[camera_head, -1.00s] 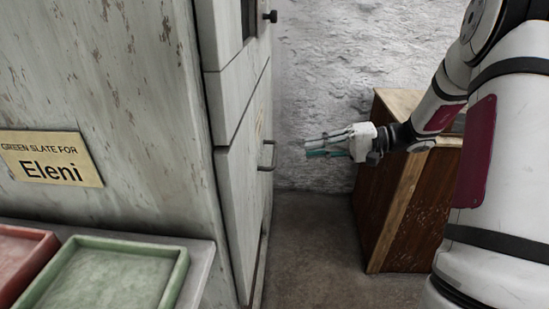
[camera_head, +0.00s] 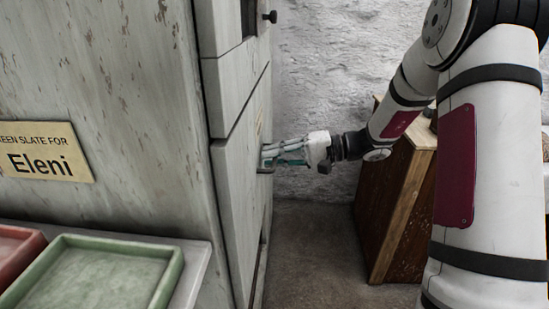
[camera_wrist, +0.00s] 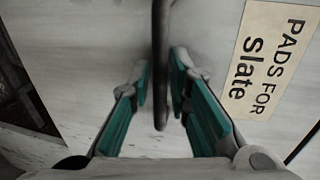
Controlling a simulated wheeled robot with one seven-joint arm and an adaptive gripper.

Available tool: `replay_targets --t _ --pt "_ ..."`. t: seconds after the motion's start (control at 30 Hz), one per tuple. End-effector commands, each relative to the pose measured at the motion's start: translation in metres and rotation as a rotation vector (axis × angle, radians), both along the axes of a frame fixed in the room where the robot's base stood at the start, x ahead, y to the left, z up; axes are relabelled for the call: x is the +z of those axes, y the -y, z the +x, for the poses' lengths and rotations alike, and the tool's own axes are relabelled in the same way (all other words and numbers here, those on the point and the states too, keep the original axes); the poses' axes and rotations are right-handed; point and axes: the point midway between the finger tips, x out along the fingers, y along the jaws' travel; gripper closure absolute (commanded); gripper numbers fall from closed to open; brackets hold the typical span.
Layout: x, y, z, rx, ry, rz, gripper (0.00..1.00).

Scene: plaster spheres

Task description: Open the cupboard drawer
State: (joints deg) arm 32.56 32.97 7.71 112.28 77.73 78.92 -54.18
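The grey-white wooden cupboard (camera_head: 100,120) fills the left of the head view. Its drawer front (camera_head: 236,190) appears flush with the cupboard. My gripper (camera_head: 268,158) is at the drawer's bar handle, which it mostly hides in the head view. In the wrist view, the dark handle (camera_wrist: 160,70) runs upright between the two teal finger pads of my gripper (camera_wrist: 160,98). A gap shows on each side of the handle, so the fingers are open around it. A label reading "PADS FOR Slate" (camera_wrist: 266,55) is on the drawer front to the right.
A shelf (camera_head: 200,255) on the cupboard's side holds a green tray (camera_head: 100,275) and a red tray (camera_head: 15,250). A label (camera_head: 45,152) reads "Eleni". A brown wooden cabinet (camera_head: 385,210) stands right of my gripper. Floor (camera_head: 310,250) between is clear.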

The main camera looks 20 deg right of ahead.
Motion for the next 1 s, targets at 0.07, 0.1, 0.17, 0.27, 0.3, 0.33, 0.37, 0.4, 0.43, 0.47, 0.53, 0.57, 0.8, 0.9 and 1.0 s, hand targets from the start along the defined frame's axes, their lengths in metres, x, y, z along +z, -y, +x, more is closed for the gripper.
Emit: replay_targets --t 0.07,0.1,0.17,0.27,0.3,0.33,0.37,0.4,0.43,0.47,0.53,0.57,0.8,0.9,1.0 --pt "0.000 0.000 0.000 0.000 0.000 0.000 1.00" --pt "0.000 0.000 0.000 0.000 0.000 0.000 1.00" --pt "0.000 0.000 0.000 0.000 0.000 0.000 1.00" --pt "0.000 0.000 0.000 0.000 0.000 0.000 1.00" --pt "0.000 0.000 0.000 0.000 0.000 0.000 1.00" --pt "0.000 0.000 0.000 0.000 0.000 0.000 1.00" --pt "0.000 0.001 0.000 0.000 0.000 0.000 1.00" --pt "0.000 0.002 -0.001 0.000 0.000 0.000 1.00" --pt "0.000 0.004 -0.001 0.000 0.000 0.000 1.00" --pt "0.000 0.005 -0.002 0.000 0.000 0.000 1.00" --pt "0.000 0.011 -0.004 -0.001 0.000 0.000 1.00" --pt "0.000 0.014 -0.005 -0.001 0.001 0.001 1.00" --pt "0.000 0.059 -0.024 -0.005 -0.001 0.000 1.00" --pt "0.000 0.083 -0.033 -0.005 -0.001 -0.001 1.00" --pt "0.000 0.104 -0.042 -0.004 -0.001 -0.001 1.00"
